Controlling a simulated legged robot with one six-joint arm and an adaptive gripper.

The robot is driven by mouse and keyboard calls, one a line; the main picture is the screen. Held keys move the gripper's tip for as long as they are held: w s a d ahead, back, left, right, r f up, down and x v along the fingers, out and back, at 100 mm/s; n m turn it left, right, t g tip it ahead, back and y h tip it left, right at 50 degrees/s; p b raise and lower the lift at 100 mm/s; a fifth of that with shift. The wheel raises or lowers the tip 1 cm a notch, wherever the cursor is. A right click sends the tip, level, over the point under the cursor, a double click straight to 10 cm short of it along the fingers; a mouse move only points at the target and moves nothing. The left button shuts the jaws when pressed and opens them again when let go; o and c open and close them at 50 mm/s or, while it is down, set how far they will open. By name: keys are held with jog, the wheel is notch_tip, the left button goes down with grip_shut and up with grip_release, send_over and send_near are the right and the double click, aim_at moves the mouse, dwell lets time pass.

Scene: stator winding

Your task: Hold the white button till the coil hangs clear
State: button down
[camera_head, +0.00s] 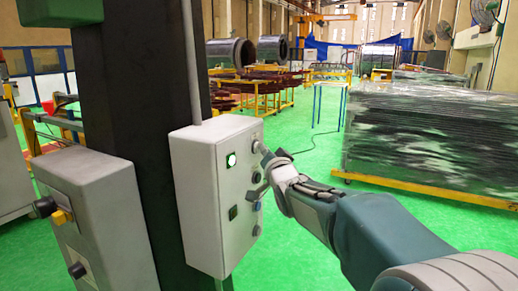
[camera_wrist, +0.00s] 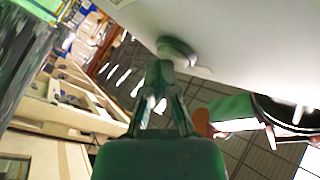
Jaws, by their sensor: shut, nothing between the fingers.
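A pale grey control box (camera_head: 205,200) hangs on a dark column, with a glowing white-green button (camera_head: 231,160) on its face. A pale round button (camera_head: 257,147) sits at the top of the right-hand row. My gripper (camera_head: 266,157) is shut and empty, its tip at or very near that button. In the wrist view my gripper (camera_wrist: 165,68) points at a round button (camera_wrist: 177,48); its colour is unclear and I cannot tell whether it is pressed. Large dark rings (camera_head: 226,53) stand far back; no hanging coil is clearly visible.
A second grey box (camera_head: 95,215) with knobs stands at the left on the dark column (camera_head: 120,90). A long stack of dark sheets (camera_head: 430,135) lies on a yellow frame at the right. Green floor (camera_head: 300,140) is open between.

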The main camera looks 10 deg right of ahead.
jog(key=shift+s+d, duration=0.45)
jog(key=shift+d, duration=0.1)
jog(key=shift+s+d, duration=0.75)
jog(key=shift+d, duration=0.3)
jog(key=shift+s+d, duration=0.75)
jog(key=shift+d, duration=0.25)
jog(key=s+f+n+g+h, duration=0.1)
jog(key=s+f+g, duration=0.3)
jog(key=s, duration=0.7)
jog(key=s+a+f+n+g+h, duration=0.1)
jog(key=s+f+n+g, duration=0.1)
jog(key=s+f+g, duration=0.3)
jog(key=s+f+n+g+h, duration=0.1)
jog(key=s+f+g, duration=0.3)
jog(key=s+f, duration=0.5)
jog(key=s+n, duration=0.1)
jog(key=s, duration=0.9)
jog(key=shift+a+f+n+g, duration=0.3)
jog(key=shift+f+g, duration=0.1)
